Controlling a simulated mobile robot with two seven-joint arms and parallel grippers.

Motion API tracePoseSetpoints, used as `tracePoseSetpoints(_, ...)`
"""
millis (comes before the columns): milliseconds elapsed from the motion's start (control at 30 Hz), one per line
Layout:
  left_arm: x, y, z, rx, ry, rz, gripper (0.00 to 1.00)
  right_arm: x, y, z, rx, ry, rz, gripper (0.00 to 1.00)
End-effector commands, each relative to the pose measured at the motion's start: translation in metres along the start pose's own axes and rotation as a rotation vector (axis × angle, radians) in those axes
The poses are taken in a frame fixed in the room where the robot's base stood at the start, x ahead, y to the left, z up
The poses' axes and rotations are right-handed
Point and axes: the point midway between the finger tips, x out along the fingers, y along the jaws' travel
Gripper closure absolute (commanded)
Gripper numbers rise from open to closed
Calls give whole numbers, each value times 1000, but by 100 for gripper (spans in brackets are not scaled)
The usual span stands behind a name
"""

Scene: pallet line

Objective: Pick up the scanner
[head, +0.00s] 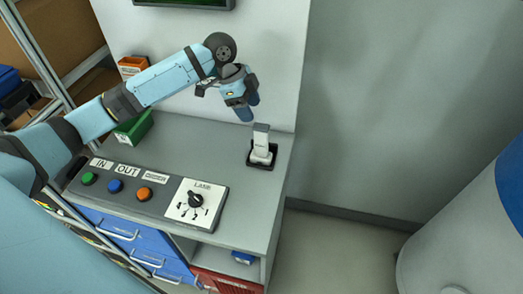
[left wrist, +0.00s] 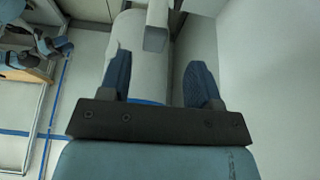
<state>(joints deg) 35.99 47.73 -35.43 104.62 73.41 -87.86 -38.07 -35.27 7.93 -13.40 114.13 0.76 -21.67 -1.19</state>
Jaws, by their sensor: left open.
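The scanner (head: 261,143) is white with a grey top. It stands upright in a small black holder (head: 262,164) near the right end of the grey bench. My left gripper (head: 247,107) is in the air just above and slightly left of the scanner, fingers pointing down, open and with nothing between them in the head view. In the left wrist view both blue fingers of the left gripper (left wrist: 158,80) are apart. A pale block at the top middle, beyond the fingertips, looks like the scanner (left wrist: 157,27). My right gripper is not in view.
A control panel (head: 150,190) with three buttons and a dial lies along the bench (head: 235,235) front. A green box (head: 134,128) and an orange box (head: 132,66) are behind on the left. The wall is close behind the scanner. A large white and blue drum (head: 470,240) stands right.

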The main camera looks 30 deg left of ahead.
Motion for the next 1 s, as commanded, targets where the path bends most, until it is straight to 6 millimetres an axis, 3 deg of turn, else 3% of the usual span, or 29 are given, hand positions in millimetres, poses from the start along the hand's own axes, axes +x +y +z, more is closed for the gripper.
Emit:
tracePoseSetpoints(133,25,0,-1,-1,2,1,43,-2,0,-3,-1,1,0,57)
tracePoseSetpoints(467,47,4,-4,-1,2,1,43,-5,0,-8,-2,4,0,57)
tracePoseSetpoints(700,82,8,-8,-2,2,1,43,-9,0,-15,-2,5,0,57)
tracePoseSetpoints(967,88,7,-7,-1,1,-3,43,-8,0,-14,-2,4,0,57)
tracePoseSetpoints(1000,88,7,-7,-1,1,-3,49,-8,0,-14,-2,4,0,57)
